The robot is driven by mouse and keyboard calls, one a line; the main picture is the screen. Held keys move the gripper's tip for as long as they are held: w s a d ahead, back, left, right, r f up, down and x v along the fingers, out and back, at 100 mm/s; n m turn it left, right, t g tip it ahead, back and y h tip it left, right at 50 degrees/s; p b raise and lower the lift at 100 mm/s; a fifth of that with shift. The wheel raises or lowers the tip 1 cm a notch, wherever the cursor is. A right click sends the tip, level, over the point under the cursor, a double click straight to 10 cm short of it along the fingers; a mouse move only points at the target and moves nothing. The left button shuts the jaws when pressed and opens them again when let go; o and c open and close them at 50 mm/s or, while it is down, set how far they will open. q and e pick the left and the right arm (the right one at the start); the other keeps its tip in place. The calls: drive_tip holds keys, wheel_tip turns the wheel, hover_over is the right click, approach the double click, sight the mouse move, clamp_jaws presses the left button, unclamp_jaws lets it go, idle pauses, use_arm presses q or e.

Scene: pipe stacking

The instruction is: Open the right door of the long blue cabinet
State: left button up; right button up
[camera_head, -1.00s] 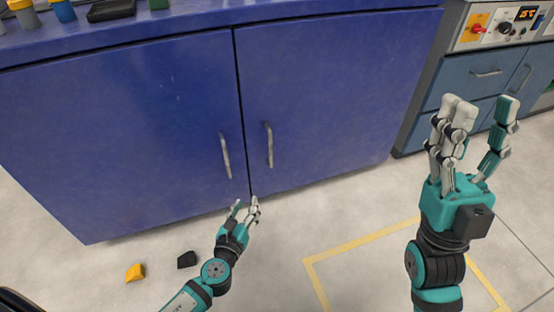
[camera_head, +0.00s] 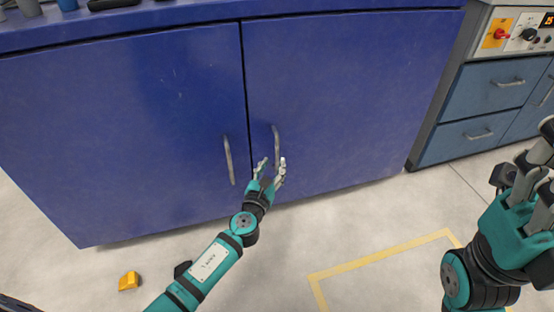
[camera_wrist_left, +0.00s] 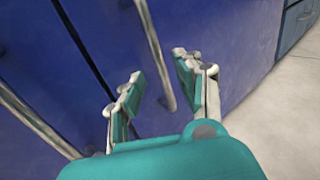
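The long blue cabinet (camera_head: 130,120) has two doors, both shut. Its right door (camera_head: 350,95) has a vertical metal handle (camera_head: 276,143) near the seam between the doors. My left gripper (camera_head: 270,166) is open at the lower end of that handle. In the left wrist view the right door's handle (camera_wrist_left: 155,55) runs down between the open fingers (camera_wrist_left: 158,80); I cannot tell whether they touch it. My right gripper (camera_head: 535,165) is at the right edge, partly cut off, its fingers spread and empty.
The left door's handle (camera_head: 229,160) is just left of my left gripper. A grey-blue drawer unit (camera_head: 490,95) with a control panel stands right of the cabinet.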

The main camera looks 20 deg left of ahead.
sight(276, 158)
use_arm(q)
drive_tip(key=shift+w+b, duration=0.5)
drive_tip(key=shift+w, duration=1.75)
clamp_jaws()
